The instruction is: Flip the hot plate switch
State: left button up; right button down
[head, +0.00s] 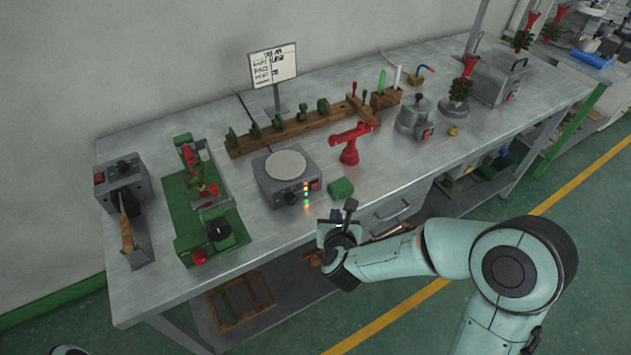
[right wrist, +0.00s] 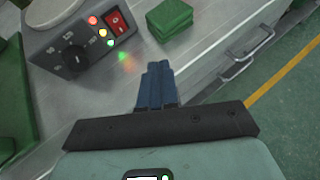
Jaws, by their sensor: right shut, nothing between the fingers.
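The hot plate (head: 288,187) is a grey box with a round pale top, standing near the front of the metal bench. Its front panel has a black knob (right wrist: 74,58), small lit red, orange and green lights, and a red rocker switch (right wrist: 118,20). The switch also shows in the head view (head: 314,185). My right gripper (head: 325,226) is at the bench's front edge, in front of the hot plate and a little to its right. In the right wrist view its dark blue fingers (right wrist: 158,68) are shut and empty, apart from the switch. My left gripper is not in view.
A green block (head: 341,188) lies right of the hot plate, beside a red clamp-like tool (head: 349,150). A green-based press (head: 205,215) stands to the left. A wooden rack (head: 290,128) is behind. A drawer handle (right wrist: 245,58) shows on the bench front.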

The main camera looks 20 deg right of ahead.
aim_at(315, 186)
jog(key=w, duration=0.1)
jog(key=w+p, duration=0.1)
jog(key=w, duration=0.1)
jog(key=w+p, duration=0.1)
jog(key=w, duration=0.1)
jog(key=shift+a+r, duration=0.2)
jog(key=shift+r, duration=0.15)
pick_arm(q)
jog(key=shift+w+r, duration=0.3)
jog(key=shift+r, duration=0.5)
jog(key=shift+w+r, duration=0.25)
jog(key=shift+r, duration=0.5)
pick_arm(e)
jog(key=shift+w+a, duration=0.1)
jog(key=shift+w, duration=0.7)
jog(key=shift+w, duration=0.1)
jog(key=shift+w, duration=0.3)
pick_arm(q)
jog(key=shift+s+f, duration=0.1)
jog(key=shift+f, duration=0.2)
pick_arm(e)
jog(key=shift+r, duration=0.1)
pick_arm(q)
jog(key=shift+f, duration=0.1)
pick_arm(e)
jog(key=shift+w, duration=0.35)
